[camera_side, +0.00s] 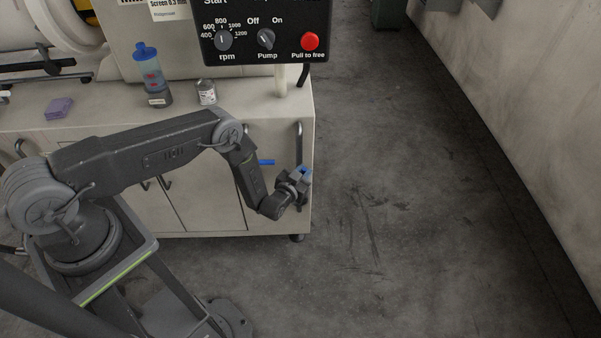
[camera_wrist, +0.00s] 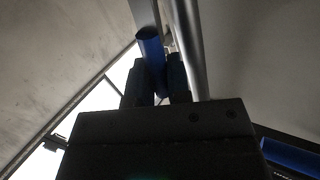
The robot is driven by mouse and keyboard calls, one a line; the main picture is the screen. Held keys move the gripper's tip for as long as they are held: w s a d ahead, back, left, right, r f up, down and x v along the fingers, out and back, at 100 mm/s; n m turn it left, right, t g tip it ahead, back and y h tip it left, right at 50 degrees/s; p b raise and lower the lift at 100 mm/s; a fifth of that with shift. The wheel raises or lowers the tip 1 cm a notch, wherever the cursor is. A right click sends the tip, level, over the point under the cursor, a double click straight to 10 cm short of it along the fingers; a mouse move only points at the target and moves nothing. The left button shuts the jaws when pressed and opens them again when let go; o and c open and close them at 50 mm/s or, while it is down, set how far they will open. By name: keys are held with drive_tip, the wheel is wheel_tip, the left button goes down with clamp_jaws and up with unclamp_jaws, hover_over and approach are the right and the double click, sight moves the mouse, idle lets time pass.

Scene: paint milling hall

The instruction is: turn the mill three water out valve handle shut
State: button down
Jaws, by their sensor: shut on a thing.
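In the side view my gripper (camera_side: 300,177) is at the right front of the pale mill cabinet, beside a vertical grey pipe (camera_side: 299,135). It is shut on a blue valve handle (camera_side: 305,169), of which only a small part shows there. In the wrist view the blue handle (camera_wrist: 151,46) rises between the two dark fingers of my gripper (camera_wrist: 154,75), next to the grey pipe (camera_wrist: 187,45). The valve body is hidden. No label on the handle is legible, so I cannot tell which valve it is.
A second blue handle (camera_side: 266,162) sticks out horizontally to the left, and a blue bar (camera_wrist: 290,157) shows at lower right in the wrist view. A control panel (camera_side: 262,32) hangs above. A blue bottle (camera_side: 150,70) and a jar (camera_side: 207,92) stand on the cabinet. The floor at right is clear.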

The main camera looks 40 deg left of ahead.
drive_tip(key=w+d+f+m+g+y, duration=0.3)
drive_tip(key=f+m+g, duration=0.3)
drive_tip(key=m+g, duration=0.2)
drive_tip(key=shift+w+d+f+m+y, duration=0.3)
drive_tip(key=shift+w+d+m+y, duration=0.15)
drive_tip(key=shift+m+y, duration=0.3)
drive_tip(key=shift+g, duration=0.3)
idle(0.5)
drive_tip(key=c, duration=1.1)
unclamp_jaws()
drive_tip(key=v, duration=1.3)
drive_tip(key=shift+s+d, duration=0.3)
